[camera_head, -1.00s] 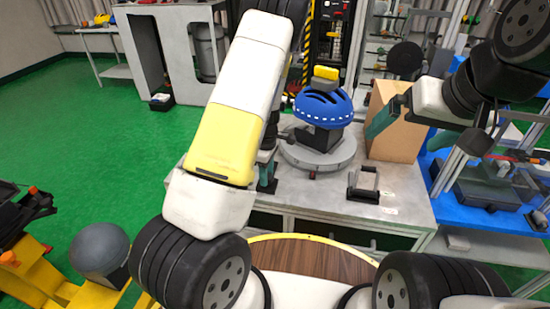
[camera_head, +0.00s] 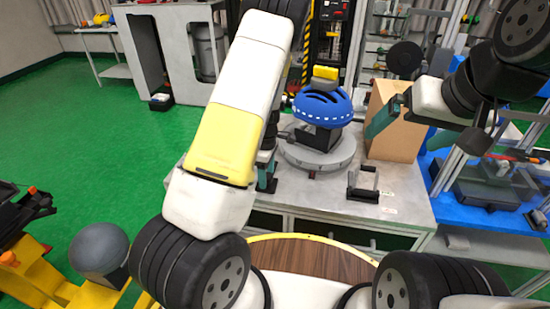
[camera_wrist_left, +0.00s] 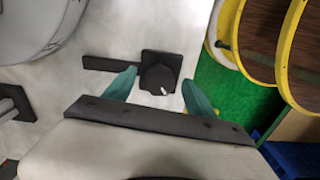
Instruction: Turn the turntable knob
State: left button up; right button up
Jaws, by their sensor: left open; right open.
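The black turntable knob (camera_wrist_left: 160,77), with a white pointer mark, sits on a dark square plate on the grey bench in the left wrist view. My left gripper (camera_wrist_left: 161,84) is open, with one teal finger on each side of the knob. I cannot tell whether the fingers touch it. In the head view my left gripper (camera_head: 267,178) is low over the bench, and my arm hides the knob. The round grey turntable (camera_head: 318,157) carries a blue helmet (camera_head: 322,107). My right gripper (camera_head: 402,138) is open and empty, raised at the right.
A cardboard box (camera_head: 398,140) stands right of the turntable. A black U-shaped bracket (camera_head: 363,192) is on the bench front. A yellow block (camera_head: 326,73) is above the helmet. A blue table (camera_head: 497,220) with a dark case (camera_head: 490,188) is at the right.

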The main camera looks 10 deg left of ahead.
pick_arm(q)
jog(key=shift+r, duration=3.9)
jog(key=shift+c, duration=0.2)
